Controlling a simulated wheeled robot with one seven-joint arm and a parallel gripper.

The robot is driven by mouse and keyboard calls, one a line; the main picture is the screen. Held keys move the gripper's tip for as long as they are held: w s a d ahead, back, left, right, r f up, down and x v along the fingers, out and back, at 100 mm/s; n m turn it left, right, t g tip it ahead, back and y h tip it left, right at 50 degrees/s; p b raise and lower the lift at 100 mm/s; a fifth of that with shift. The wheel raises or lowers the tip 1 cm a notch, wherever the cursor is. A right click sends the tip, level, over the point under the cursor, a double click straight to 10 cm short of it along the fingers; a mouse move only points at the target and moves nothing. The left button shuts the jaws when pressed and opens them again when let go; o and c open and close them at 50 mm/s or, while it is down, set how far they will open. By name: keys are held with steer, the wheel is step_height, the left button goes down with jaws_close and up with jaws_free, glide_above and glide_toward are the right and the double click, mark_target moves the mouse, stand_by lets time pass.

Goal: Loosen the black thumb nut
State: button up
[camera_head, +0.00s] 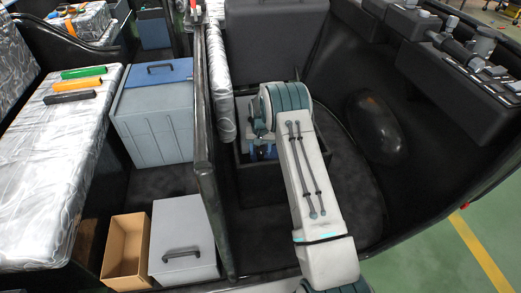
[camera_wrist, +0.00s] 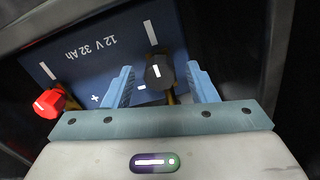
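The black thumb nut (camera_wrist: 159,74) shows in the wrist view on the battery's minus terminal, with a white mark on its top. My gripper (camera_wrist: 161,84) is open, with one blue finger on each side of the nut. Gaps show between the nut and both fingers. The blue battery (camera_wrist: 105,60) is labelled 12 V 32 Ah. A red thumb nut (camera_wrist: 48,103) sits on the plus terminal, left of my gripper. In the head view my arm reaches down into a dark box, and my gripper's fingers and the nut are hidden.
The dark box (camera_head: 262,190) around the battery has raised walls close to my gripper. A black partition (camera_head: 205,150) stands to the left. A grey bin (camera_head: 155,122), a grey lidded box (camera_head: 182,235) and an open cardboard box (camera_head: 126,250) lie beyond it.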

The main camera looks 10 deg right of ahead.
steer(key=c, duration=0.9)
